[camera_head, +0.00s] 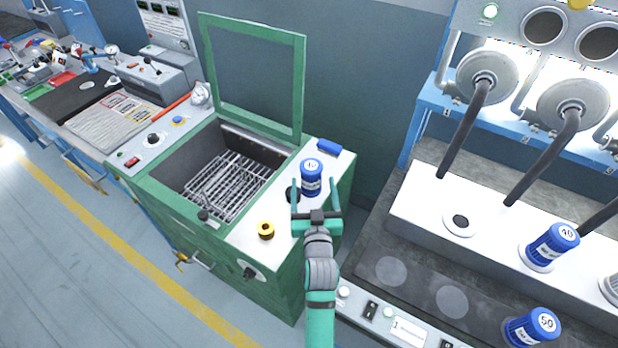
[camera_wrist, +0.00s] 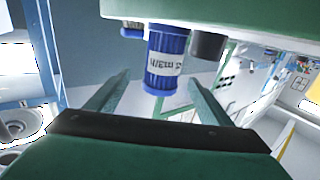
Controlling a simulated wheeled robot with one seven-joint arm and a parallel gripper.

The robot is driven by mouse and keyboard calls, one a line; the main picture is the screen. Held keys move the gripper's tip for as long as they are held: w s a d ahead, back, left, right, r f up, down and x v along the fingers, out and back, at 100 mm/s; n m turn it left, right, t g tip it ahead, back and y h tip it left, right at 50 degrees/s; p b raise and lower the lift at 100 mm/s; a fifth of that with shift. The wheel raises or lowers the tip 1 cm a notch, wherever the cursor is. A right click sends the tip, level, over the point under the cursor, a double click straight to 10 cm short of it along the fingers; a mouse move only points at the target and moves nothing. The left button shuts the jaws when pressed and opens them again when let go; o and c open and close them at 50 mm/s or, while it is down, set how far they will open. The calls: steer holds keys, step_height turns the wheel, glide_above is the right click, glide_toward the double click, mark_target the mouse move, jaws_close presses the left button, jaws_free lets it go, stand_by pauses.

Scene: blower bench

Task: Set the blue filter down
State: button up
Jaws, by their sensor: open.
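A blue filter (camera_head: 311,178) with a white label stands upright on the white right-hand top (camera_head: 246,246) of the green box. My gripper (camera_head: 315,186) is open at the filter, with one finger on either side in the head view. In the wrist view, which is upside down, the filter (camera_wrist: 166,62) shows mostly beyond the open fingertips (camera_wrist: 157,80). Its lower edge in that picture lies between them. Neither finger visibly presses on it. Other blue filters, marked 40 (camera_head: 552,244) and 50 (camera_head: 531,327), are on the bench at right.
The green box's lid (camera_head: 253,75) stands open over a wire rack (camera_head: 228,186). Grey hoses (camera_head: 465,130) hang over the right bench.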

mark_target(311, 170)
steer(key=shift+w+r, duration=0.1)
steer(key=shift+w, duration=2.95)
steer(key=c, duration=1.4)
steer(key=shift+o, duration=0.2)
steer(key=shift+r, duration=0.1)
